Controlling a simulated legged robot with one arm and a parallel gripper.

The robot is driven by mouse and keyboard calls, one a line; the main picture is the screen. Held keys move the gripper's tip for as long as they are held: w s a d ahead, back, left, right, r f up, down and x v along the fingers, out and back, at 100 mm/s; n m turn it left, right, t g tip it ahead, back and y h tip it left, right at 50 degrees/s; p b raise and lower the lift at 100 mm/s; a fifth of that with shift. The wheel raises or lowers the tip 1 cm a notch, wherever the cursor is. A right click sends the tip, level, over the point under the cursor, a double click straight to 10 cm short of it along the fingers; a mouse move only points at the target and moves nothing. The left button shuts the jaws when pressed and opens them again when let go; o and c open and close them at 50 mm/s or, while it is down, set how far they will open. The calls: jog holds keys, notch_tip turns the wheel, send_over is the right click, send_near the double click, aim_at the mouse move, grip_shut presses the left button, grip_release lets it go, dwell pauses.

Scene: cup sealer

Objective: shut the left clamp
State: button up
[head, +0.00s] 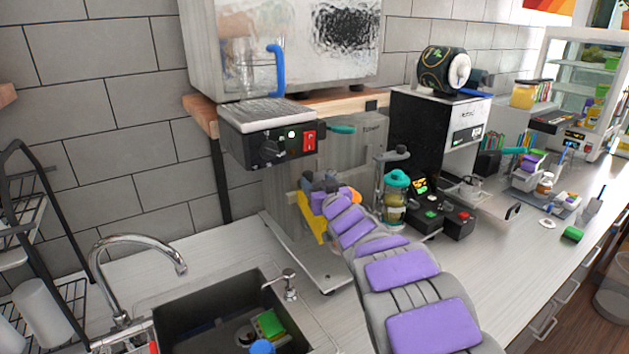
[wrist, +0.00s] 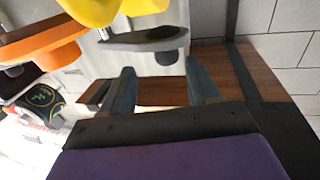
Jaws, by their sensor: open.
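The cup sealer (head: 268,134) stands left of centre on the counter, its dark head showing a green light, a red switch and a teal handle (head: 341,129). A yellow part (head: 313,222) and an orange part (head: 355,197) show low on it beside my gripper (head: 318,187). In the wrist view my gripper (wrist: 162,88) is open with nothing between its fingers. A grey rounded piece (wrist: 145,41), a yellow part (wrist: 118,9) and an orange part (wrist: 45,42) lie just beyond the fingertips. I cannot tell which piece is the left clamp. My arm hides part of the sealer.
A sink (head: 220,318) with a faucet (head: 130,262) is at the front left. A jar with a teal lid (head: 396,200) and a black coffee machine (head: 430,132) stand right of the sealer. A wooden shelf (head: 205,114) runs behind the sealer's head.

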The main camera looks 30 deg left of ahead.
aim_at(310, 178)
jog(key=a, duration=0.2)
jog(key=w+a, duration=0.1)
jog(key=shift+w+a+f, duration=0.1)
jog(key=shift+a+f, duration=0.2)
jog(key=shift+a, duration=0.15)
jog(key=shift+w+d, duration=0.25)
jog(key=shift+d, duration=0.2)
jog(key=shift+a, duration=0.2)
jog(key=c, duration=0.4)
jog(key=shift+s+d+r, duration=0.1)
jog(key=shift+s+r, duration=0.05)
grip_shut()
